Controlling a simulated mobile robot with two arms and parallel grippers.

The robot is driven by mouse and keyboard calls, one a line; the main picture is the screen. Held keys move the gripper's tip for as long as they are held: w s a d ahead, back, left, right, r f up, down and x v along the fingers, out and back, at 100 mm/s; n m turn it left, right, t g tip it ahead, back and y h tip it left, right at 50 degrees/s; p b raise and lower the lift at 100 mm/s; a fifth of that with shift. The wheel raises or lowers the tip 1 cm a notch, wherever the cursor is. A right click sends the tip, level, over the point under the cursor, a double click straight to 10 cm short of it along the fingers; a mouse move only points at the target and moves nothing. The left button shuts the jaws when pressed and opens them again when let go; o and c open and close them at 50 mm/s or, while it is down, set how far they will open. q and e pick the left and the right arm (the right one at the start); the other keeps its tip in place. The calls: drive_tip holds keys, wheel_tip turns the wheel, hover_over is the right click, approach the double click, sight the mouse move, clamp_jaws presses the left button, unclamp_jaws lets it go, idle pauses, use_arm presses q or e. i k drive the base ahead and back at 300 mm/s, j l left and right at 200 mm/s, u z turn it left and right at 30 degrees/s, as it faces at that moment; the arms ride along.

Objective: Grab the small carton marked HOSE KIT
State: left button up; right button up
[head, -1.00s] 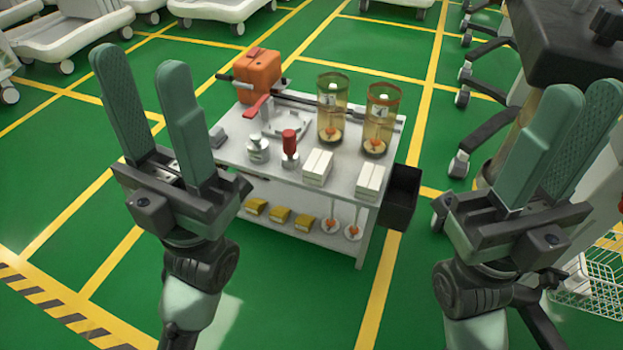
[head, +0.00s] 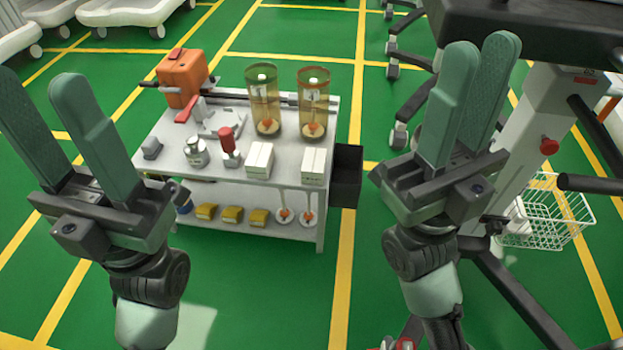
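Two white carton shapes stand on the top of a white cart (head: 282,181): a left one (head: 260,160) and a right one (head: 314,165). Each looks split into two blocks by a dark line. A pale box-like item (head: 519,215) lies in a wire basket at the right. I cannot read HOSE KIT on any of them. My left gripper (head: 38,80) is raised at the left, open and empty.
The cart also bears an orange case (head: 183,80), two amber cylinders (head: 264,105), a red-topped bottle (head: 229,148) and a grey jar (head: 195,153). Yellow packs (head: 231,215) lie on its lower shelf. A black bin (head: 346,175) hangs at its right. A wire basket (head: 566,222) is beside a wheeled stand.

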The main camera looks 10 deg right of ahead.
sight(314, 164)
drive_tip(key=j+z, duration=0.15)
drive_tip(key=j, duration=0.45)
drive_tip(key=i+j+z, duration=0.1)
drive_tip(key=j, duration=0.3)
drive_tip(key=i+j+z, duration=0.15)
drive_tip(key=j, duration=0.25)
drive_tip(key=i+j+z, duration=0.1)
drive_tip(key=j, duration=0.35)
drive_tip(key=i+j+z, duration=0.15)
drive_tip(key=j, duration=0.25)
drive_tip(key=i, duration=0.1)
